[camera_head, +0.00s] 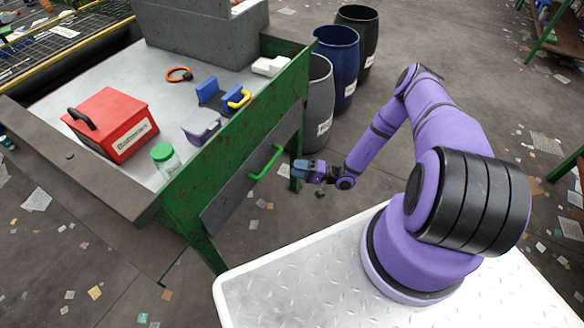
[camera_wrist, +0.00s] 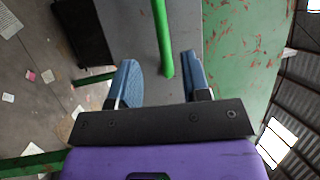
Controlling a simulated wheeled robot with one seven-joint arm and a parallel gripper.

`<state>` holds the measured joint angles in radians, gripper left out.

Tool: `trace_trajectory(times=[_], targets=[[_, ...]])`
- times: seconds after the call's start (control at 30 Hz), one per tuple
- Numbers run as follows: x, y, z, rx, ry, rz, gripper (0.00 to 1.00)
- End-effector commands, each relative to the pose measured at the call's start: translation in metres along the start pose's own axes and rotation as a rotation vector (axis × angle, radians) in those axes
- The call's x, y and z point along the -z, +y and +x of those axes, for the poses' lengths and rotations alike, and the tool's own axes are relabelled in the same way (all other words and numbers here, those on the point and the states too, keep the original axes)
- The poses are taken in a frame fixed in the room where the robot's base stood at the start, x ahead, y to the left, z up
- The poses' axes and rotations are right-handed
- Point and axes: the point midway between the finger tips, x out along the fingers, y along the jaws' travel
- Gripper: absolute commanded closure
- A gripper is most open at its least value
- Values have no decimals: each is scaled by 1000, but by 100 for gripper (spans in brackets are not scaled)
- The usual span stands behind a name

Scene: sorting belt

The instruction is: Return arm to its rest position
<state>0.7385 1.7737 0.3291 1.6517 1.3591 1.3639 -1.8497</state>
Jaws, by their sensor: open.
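My purple arm reaches from the white base towards the green sorting table (camera_head: 255,118) in the head view. My gripper (camera_head: 298,170) is beside the table's front, close to the green bar handle (camera_head: 265,163) of the grey drawer front (camera_head: 240,187). In the wrist view my gripper (camera_wrist: 160,75) has its two blue fingers apart, with nothing held between them. The green handle (camera_wrist: 163,40) shows beyond and between the fingers; I cannot tell whether it touches them. The drawer looks shut or nearly so.
On the table stand a red box (camera_head: 112,122), a green-lidded jar (camera_head: 165,160), an orange ring (camera_head: 179,74) and a blue holder (camera_head: 209,91). Grey (camera_head: 319,95), blue (camera_head: 338,65) and black (camera_head: 360,35) barrels stand behind my gripper. Scraps litter the floor.

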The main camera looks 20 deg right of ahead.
Motion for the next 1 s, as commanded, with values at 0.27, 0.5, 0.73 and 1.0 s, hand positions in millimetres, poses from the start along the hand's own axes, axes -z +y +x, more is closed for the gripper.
trace_trajectory(times=[0.27, 0.5, 0.73, 1.0], targets=[[0, 0, 0, 0, 0, 0, 57], [1, -1, 0, -1, -4, -1, 57], [20, -38, 8, -32, -122, -2, 57], [44, -116, 24, -133, -354, 6, 57]])
